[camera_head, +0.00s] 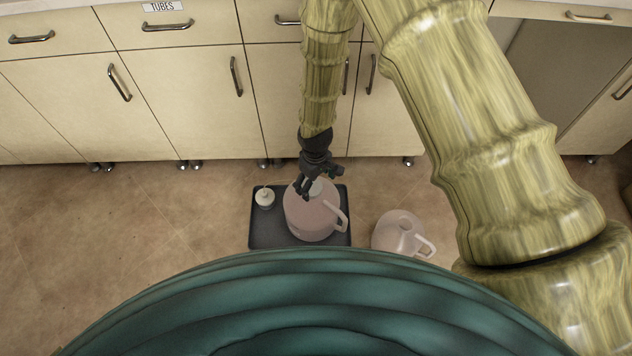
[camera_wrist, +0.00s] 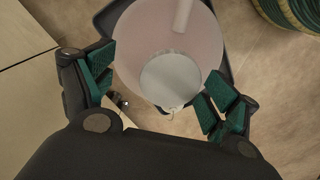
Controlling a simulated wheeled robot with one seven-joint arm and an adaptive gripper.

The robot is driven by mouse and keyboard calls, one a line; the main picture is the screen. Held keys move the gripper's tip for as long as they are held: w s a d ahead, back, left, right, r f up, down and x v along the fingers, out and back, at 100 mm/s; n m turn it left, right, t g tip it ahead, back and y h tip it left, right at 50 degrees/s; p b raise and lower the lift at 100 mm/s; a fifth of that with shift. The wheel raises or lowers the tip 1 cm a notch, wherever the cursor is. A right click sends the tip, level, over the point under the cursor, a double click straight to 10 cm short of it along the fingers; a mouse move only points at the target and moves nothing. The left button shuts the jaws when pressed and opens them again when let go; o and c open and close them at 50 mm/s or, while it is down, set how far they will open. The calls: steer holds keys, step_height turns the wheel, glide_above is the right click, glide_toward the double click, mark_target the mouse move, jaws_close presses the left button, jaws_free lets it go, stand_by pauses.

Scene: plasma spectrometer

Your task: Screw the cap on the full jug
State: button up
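A pink, filled-looking jug (camera_head: 311,218) with a handle on its right stands upright on a dark tray (camera_head: 262,236) on the floor. The jug also fills the upper middle of the wrist view (camera_wrist: 130,62). Its pale round top (camera_wrist: 170,78) faces the camera; I cannot tell whether this is a cap or the bare neck. My gripper (camera_head: 308,188) is right over the jug's top, pointing down. In the wrist view, its green-padded fingers (camera_wrist: 158,90) are spread apart on either side of the round top, with nothing visibly clamped between them.
A small white round piece (camera_head: 264,197), perhaps a cap, sits on the tray left of the jug. A paler, empty-looking jug (camera_head: 396,231) stands on the floor right of the tray. Cream cabinets (camera_head: 190,95) with handles line the back. The floor at left is clear.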

steer(key=shift+s+r+n+p, duration=0.1)
steer(key=shift+r+n+p, duration=0.1)
steer(key=shift+n+p, duration=0.7)
steer(key=n+p, duration=0.2)
steer(key=n, duration=0.4)
steer(key=shift+n, duration=0.4)
steer(key=n+p, duration=0.2)
steer(key=n, duration=0.3)
steer(key=n+p, duration=0.1)
steer(key=n, duration=0.2)
steer(key=shift+f+n+p, duration=0.2)
steer(key=shift+n+p, duration=0.2)
steer(key=shift+n, duration=0.5)
